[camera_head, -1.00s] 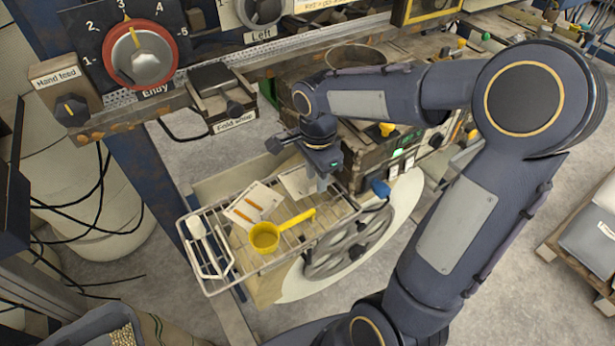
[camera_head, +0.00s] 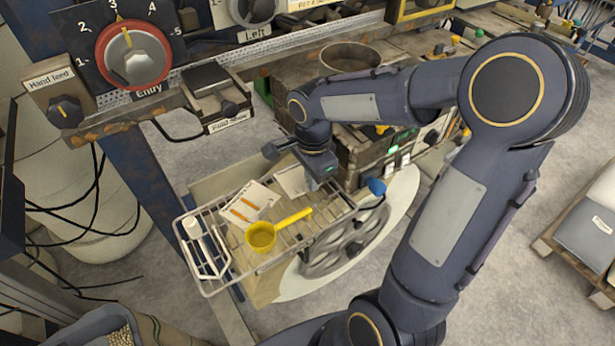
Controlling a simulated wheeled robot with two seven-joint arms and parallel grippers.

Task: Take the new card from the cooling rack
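The wire cooling rack (camera_head: 222,278) is in the middle of the head view. A pale card with orange strips (camera_head: 249,201) lies on its left part. A second pale card (camera_head: 291,181) lies at the rack's back, partly hidden by my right gripper (camera_head: 318,181). The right gripper points down at this card's right edge. Its fingers are small and mostly hidden, so I cannot tell whether they are open or closed on the card. My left gripper is not in view.
A yellow ladle (camera_head: 262,237) lies on the rack, its handle pointing right towards the gripper. A white-handled tool (camera_head: 196,233) is at the rack's left end. A spoked handwheel (camera_head: 345,245) is right of the rack, and a wooden machine box (camera_head: 350,110) stands behind.

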